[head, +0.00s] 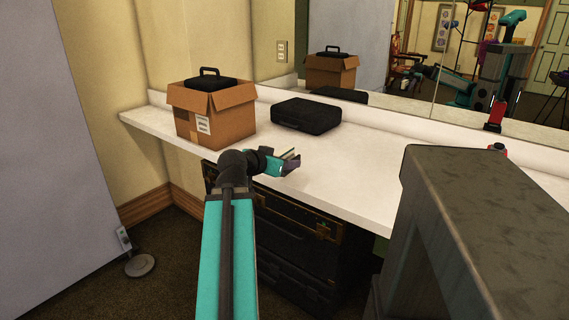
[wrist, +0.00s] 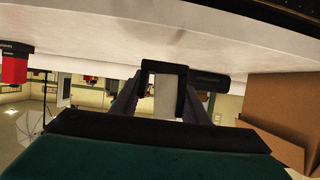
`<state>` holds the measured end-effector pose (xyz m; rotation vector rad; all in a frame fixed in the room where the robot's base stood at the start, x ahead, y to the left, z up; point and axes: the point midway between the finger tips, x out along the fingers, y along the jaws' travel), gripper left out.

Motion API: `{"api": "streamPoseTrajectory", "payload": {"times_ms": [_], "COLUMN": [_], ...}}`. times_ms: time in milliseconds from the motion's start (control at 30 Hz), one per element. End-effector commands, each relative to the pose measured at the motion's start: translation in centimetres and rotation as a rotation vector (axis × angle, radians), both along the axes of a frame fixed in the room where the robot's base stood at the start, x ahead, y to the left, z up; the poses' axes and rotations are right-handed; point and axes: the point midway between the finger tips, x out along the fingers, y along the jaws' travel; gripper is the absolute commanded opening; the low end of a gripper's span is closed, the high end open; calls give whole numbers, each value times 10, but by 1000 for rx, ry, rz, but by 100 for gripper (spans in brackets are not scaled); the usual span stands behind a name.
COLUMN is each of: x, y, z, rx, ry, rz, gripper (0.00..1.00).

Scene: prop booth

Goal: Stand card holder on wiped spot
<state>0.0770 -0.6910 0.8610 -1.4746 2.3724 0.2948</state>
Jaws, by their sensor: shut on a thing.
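My gripper (head: 287,162) is shut on the card holder (head: 289,153), a small pale piece with a dark edge. It is held at the front edge of the white counter (head: 360,165), and I cannot tell from the head view whether it touches the top. In the wrist view, which is turned over, the card holder (wrist: 167,95) shows as a pale panel with dark sides between the fingers. The counter (wrist: 95,35) fills the top of that view. A faint darker smudge shows on it, but I cannot tell whether it is the wiped spot.
An open cardboard box (head: 215,125) with a black case (head: 210,84) in it stands at the counter's left. A flat black case (head: 306,115) lies beside it. A mirror backs the counter. Its middle is clear.

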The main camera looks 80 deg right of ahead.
Motion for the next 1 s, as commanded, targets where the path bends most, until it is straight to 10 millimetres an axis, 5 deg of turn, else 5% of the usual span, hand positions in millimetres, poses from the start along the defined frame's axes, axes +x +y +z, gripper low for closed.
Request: {"api": "streamPoseTrajectory", "payload": {"times_ms": [200, 1000], "x": [-25, -23], "y": [1, -7], "z": [1, 6], "rx": [-1, -1], "ry": [0, 2], "rz": [-48, -50], "gripper": [14, 14]}}
